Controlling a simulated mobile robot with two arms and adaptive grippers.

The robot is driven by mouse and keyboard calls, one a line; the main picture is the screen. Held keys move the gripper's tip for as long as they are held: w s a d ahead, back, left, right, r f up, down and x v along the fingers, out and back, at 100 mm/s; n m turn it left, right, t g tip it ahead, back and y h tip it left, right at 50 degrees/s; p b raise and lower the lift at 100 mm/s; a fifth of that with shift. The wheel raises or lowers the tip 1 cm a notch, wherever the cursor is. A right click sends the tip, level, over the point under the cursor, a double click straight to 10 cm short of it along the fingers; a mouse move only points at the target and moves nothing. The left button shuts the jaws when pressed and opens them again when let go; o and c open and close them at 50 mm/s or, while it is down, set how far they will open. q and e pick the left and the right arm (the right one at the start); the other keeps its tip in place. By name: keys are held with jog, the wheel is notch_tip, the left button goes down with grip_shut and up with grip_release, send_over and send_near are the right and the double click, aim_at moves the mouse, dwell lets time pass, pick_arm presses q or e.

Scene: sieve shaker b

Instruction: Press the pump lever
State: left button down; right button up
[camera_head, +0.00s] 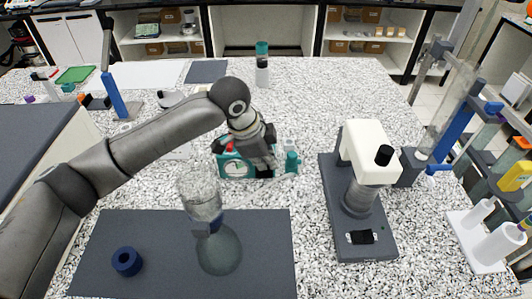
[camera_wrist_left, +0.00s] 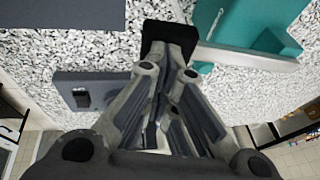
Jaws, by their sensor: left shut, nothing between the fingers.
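The teal pump (camera_head: 234,166) has a round white dial on its front and a small red part on top. It stands at mid-table in the head view, and a teal part of it shows at the top right of the left wrist view (camera_wrist_left: 207,22). My left gripper (camera_head: 264,168) points down at the pump's right side and covers part of it. The gripper also shows in the left wrist view (camera_wrist_left: 170,38), its fingers shut and empty beside the teal body. I cannot make out the lever or tell whether the fingers touch it. My right gripper is not in view.
A white and grey instrument (camera_head: 362,140) stands right of the pump on a dark base. A clear glass vessel (camera_head: 201,192) and a blue ring (camera_head: 127,261) are on the dark mat (camera_head: 270,250) in front. A teal-capped bottle (camera_head: 262,70) stands behind.

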pick_arm(q)
jog(key=shift+s+f, duration=0.25)
jog(key=shift+f, duration=0.15)
notch_tip(320, 180, up, 6)
jog(key=p, duration=0.5)
jog(key=shift+s+f, duration=0.1)
jog(key=shift+f, duration=0.15)
jog(key=shift+s+a+r+b, duration=0.35)
jog(key=shift+a+r+b, duration=0.05)
jog(key=shift+r+b, duration=0.3)
jog(key=b+v, duration=0.1)
jog(key=v, duration=0.6)
jog(key=shift+s+r+b, duration=0.2)
jog(key=shift+r+b, duration=0.05)
jog(key=shift+b, duration=0.1)
